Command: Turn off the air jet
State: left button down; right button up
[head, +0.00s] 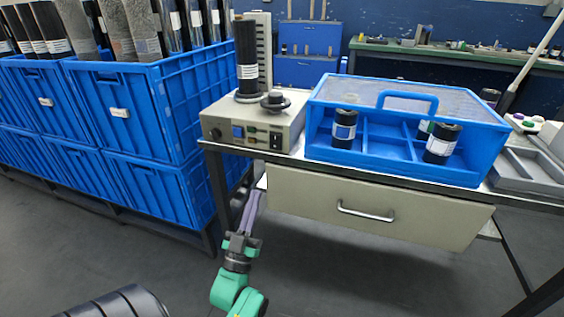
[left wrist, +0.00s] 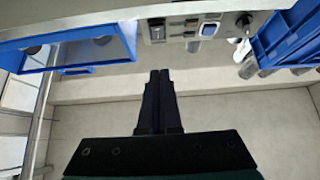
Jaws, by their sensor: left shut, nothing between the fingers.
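A beige machine (head: 255,122) stands at the left end of the table. Its front panel has a blue-framed switch (head: 238,132), small coloured parts in the middle and a black switch (head: 276,141). A black roll (head: 247,62) stands upright on it beside a black knob (head: 275,100). In the left wrist view the panel, turned over, shows a blue-framed switch (left wrist: 210,29), a black switch (left wrist: 157,30) and a round knob (left wrist: 243,21). My left gripper (head: 257,197) is shut and empty, below the machine and apart from the panel. It also shows in the left wrist view (left wrist: 160,75). My right gripper is not in view.
A blue divided case (head: 400,174) with several black rolls stands right of the machine, above a drawer (head: 365,211). Stacked blue crates (head: 115,110) of tall rolls fill the left. A grey tray (head: 525,172) is at right.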

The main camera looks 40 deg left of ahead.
pick_arm(q)
send_near(275, 142)
notch_tip(275, 142, up, 4)
jog(key=w, duration=0.2)
jog(key=w+a+b, duration=0.1)
jog(key=shift+w+a+f, duration=0.2)
jog(key=shift+w+f, duration=0.05)
jog(key=shift+f, duration=0.05)
jog(key=shift+w+a, duration=0.1)
jog(key=shift+w, duration=0.3)
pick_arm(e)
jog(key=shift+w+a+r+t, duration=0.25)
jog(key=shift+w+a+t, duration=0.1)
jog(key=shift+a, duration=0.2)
